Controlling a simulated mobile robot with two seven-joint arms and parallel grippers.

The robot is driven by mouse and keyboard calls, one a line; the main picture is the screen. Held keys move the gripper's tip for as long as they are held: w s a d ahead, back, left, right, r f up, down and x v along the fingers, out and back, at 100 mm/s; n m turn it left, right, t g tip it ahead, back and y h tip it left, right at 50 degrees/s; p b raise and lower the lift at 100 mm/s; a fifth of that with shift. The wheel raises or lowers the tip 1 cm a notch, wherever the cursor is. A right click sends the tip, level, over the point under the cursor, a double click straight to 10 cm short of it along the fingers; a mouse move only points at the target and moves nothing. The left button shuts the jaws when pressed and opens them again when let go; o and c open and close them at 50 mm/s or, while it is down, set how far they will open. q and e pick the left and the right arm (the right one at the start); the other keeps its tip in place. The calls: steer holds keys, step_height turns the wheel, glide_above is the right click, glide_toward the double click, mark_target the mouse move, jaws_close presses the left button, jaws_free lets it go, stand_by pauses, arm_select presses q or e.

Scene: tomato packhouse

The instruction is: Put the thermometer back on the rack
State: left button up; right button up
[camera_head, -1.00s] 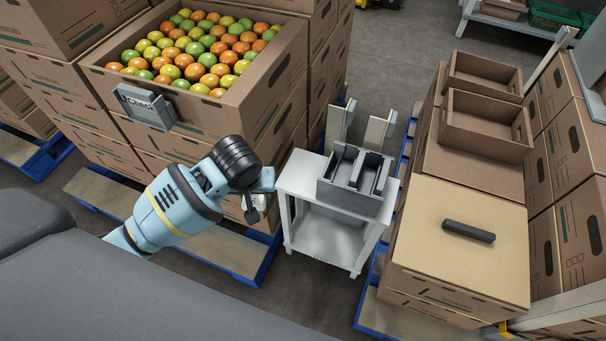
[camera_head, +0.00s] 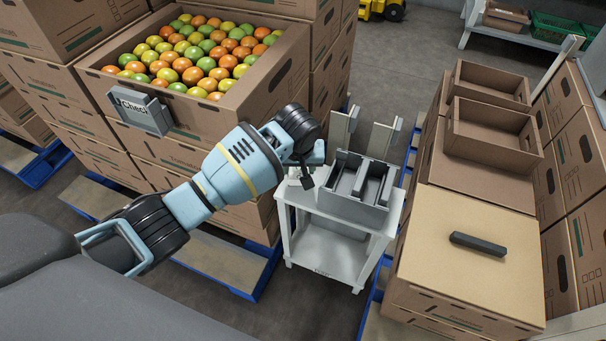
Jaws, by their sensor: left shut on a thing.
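My left gripper (camera_head: 308,176) is above the back left corner of the small white stand (camera_head: 301,198), beside the grey rack. It is shut on the thermometer, mostly hidden by the gripper; only small pale and dark parts show. The grey rack (camera_head: 350,207) stands on the stand's top, with upright dividers and open slots. I cannot tell whether the thermometer touches the rack or stand; it is outside the slots. My right gripper is not in view.
A carton of tomatoes (camera_head: 270,78) stands at the back left, with a grey "Check" holder (camera_head: 142,111) on its front. Two upright posts rise behind the rack. At right, a carton (camera_head: 460,285) bears a dark bar (camera_head: 479,245), with empty trays (camera_head: 492,131) behind.

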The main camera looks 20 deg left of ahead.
arm_select(q)
steer(key=shift+w+d+f, duration=0.1)
steer(key=shift+w+d, duration=0.1)
steer(key=shift+w, duration=0.25)
steer(key=shift+w+d, duration=0.1)
steer(key=shift+w, duration=0.1)
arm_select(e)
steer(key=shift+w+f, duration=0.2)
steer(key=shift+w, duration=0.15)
arm_select(q)
step_height(320, 180, down, 3)
steer(key=shift+f+b, duration=0.2)
steer(key=shift+b, duration=0.6)
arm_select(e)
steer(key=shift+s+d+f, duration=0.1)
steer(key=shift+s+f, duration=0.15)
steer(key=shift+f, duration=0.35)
arm_select(q)
steer(key=shift+f, duration=0.2)
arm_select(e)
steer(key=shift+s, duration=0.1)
arm_select(q)
steer(key=o, duration=1.1)
steer(key=shift+r, duration=0.15)
